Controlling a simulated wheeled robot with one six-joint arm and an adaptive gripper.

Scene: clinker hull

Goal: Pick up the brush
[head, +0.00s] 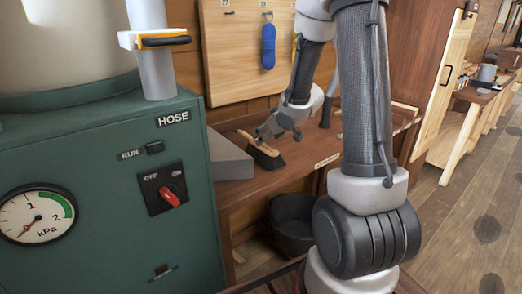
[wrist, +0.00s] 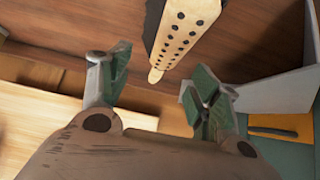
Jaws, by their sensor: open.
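The brush (head: 268,158) lies on the wooden bench, with a pale wooden back and dark bristles. In the wrist view its dotted wooden back (wrist: 184,30) runs down from the top edge, and its narrow end points in between the fingers. My gripper (head: 263,132) is just above the brush in the head view and partly covers it. In the wrist view my gripper (wrist: 155,82) is open, with green-padded fingers apart on either side of the brush's narrow end. I cannot tell whether either finger touches it.
A grey box-like block (head: 230,158) stands on the bench left of the brush, beside the green hose machine (head: 120,190). A wooden board with a hanging blue item (head: 268,46) is behind. A dark bucket (head: 292,222) stands below the bench. Open floor lies at right.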

